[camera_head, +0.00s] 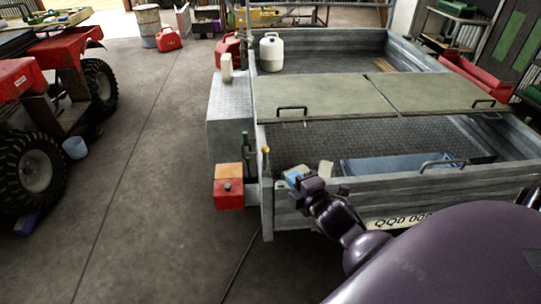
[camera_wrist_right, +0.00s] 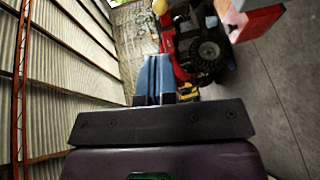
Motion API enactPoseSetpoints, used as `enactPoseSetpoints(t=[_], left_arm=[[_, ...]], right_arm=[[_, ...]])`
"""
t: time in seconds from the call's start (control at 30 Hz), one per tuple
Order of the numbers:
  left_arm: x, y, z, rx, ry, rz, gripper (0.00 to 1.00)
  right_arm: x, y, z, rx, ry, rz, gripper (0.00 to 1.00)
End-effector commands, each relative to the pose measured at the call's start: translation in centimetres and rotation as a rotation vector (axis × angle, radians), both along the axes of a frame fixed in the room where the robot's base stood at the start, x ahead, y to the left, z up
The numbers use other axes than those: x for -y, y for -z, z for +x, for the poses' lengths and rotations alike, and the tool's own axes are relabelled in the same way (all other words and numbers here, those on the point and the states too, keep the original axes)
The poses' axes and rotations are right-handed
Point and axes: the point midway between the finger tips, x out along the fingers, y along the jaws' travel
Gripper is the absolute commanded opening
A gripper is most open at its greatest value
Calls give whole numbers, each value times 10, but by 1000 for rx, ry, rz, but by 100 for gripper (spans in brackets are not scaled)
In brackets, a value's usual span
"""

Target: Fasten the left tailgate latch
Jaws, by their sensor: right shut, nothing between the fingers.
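The trailer's tailgate (camera_head: 330,200) stands upright across the near end, with a handle on its top edge. At its left corner is a thin upright lever with a yellow tip (camera_head: 266,151), which seems to be the left latch; whether it is engaged is too small to tell. My right gripper (camera_head: 292,175) is just right of that corner, near the tailgate's top edge, apart from the lever. Its fingers (camera_wrist_right: 154,70) are shut and empty in the wrist view. A yellow knob (camera_wrist_right: 159,6) shows beyond them at the top. My left gripper is out of view.
A red and orange tail light (camera_head: 229,188) juts out left of the corner, with a green upright piece (camera_head: 245,146) behind it. A blue item (camera_head: 385,168) lies in the trailer bed. A red quad (camera_head: 50,85) stands at left; the floor between is clear.

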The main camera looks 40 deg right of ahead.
Motion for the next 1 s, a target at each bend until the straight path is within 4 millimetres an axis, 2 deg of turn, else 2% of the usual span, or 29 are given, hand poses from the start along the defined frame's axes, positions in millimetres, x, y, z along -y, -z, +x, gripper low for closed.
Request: enactPoseSetpoints(t=[0.6, 0.8, 1.0], left_arm=[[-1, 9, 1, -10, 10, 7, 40], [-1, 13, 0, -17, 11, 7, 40], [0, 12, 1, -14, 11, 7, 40]], right_arm=[[14, 15, 94, -1, 0, 1, 0], [18, 18, 116, -1, 0, 1, 0], [19, 18, 126, 0, 0, -1, 0]])
